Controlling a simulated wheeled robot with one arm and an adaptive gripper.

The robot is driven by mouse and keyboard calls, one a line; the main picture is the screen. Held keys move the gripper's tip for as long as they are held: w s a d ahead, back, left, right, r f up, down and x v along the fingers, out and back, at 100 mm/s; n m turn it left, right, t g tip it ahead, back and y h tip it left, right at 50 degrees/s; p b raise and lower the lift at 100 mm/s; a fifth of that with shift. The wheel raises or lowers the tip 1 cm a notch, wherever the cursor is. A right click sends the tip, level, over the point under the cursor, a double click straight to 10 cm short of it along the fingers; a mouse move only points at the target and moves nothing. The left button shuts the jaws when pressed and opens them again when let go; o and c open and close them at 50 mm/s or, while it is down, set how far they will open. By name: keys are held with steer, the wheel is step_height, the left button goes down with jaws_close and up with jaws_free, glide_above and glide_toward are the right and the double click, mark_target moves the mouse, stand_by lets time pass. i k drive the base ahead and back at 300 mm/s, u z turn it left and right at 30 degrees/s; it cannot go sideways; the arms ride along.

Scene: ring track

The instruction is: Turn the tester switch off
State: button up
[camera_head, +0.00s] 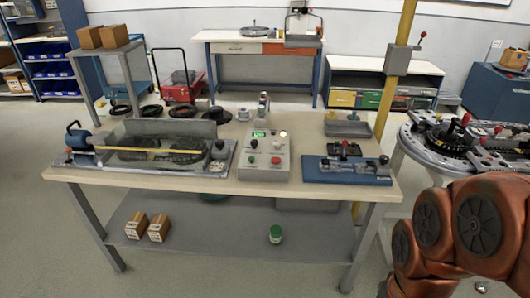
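The tester looks to be the grey control box (264,172) standing at the middle of the workbench. Its small display (260,134) glows green, and a pale lamp or knob shows at its upper right. Small dark controls sit below the display, with a red button (276,160) low on the right of the face. Which control is the switch, and its position, are too small to tell. My orange arm fills the lower right, in front of and to the right of the bench. My gripper is not clearly visible.
The workbench (215,184) also carries a long fixture (150,150) on the left and a blue fixture (347,172) on the right. A grey tray (348,129) lies behind it. A round table (470,150) with parts stands at right. Floor at front left is clear.

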mark_target(254, 142)
steer(key=u, duration=0.65)
steer(key=i, duration=1.1)
steer(key=z, duration=0.05)
